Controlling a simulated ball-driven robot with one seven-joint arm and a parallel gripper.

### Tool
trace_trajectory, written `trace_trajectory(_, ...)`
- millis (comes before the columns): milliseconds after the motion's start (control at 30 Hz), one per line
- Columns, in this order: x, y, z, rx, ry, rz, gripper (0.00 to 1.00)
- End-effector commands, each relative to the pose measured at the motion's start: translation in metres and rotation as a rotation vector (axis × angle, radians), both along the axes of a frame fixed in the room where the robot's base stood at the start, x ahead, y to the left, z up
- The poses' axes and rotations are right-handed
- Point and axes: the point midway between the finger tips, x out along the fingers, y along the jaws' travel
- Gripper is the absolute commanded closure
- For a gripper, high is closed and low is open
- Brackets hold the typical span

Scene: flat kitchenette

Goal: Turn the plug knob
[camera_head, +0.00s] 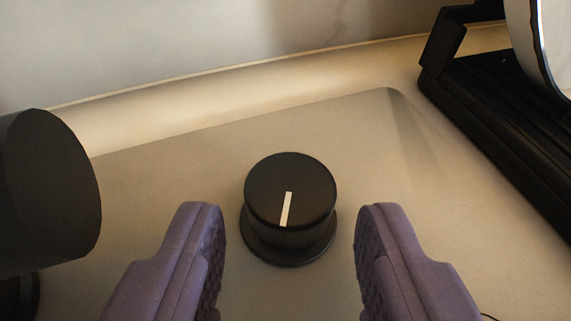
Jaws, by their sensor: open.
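The plug knob (290,192) is a round black knob with a white line on its top, standing on a round black base in the middle of the head camera view. The white line runs nearly straight up and down in the picture, leaning slightly to the right at its upper end. My gripper (290,240) is open, with its two purple textured fingers to the left and right of the knob. Gaps show between each finger and the knob, so neither appears to touch it.
A large dark cylindrical object (50,185) is at the left edge. A black rack (480,100) holding a pale round disc (556,40) stands at the upper right. The knob sits on a beige flat surface (380,150), with a pale wall (180,40) behind.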

Motion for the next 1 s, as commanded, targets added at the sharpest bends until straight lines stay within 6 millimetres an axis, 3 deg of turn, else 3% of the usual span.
trace_trajectory(133,0.012,0.0008,-0.0055,0.0,0.0,0.0,0.54)
trace_trajectory(400,0.0138,0.0008,-0.0053,0.0,0.0,0.0,0.54)
trace_trajectory(600,0.0137,0.0008,-0.0053,0.0,0.0,0.0,0.95)
trace_trajectory(1000,0.015,-0.004,-0.0068,0.005,0.002,0.095,0.95)
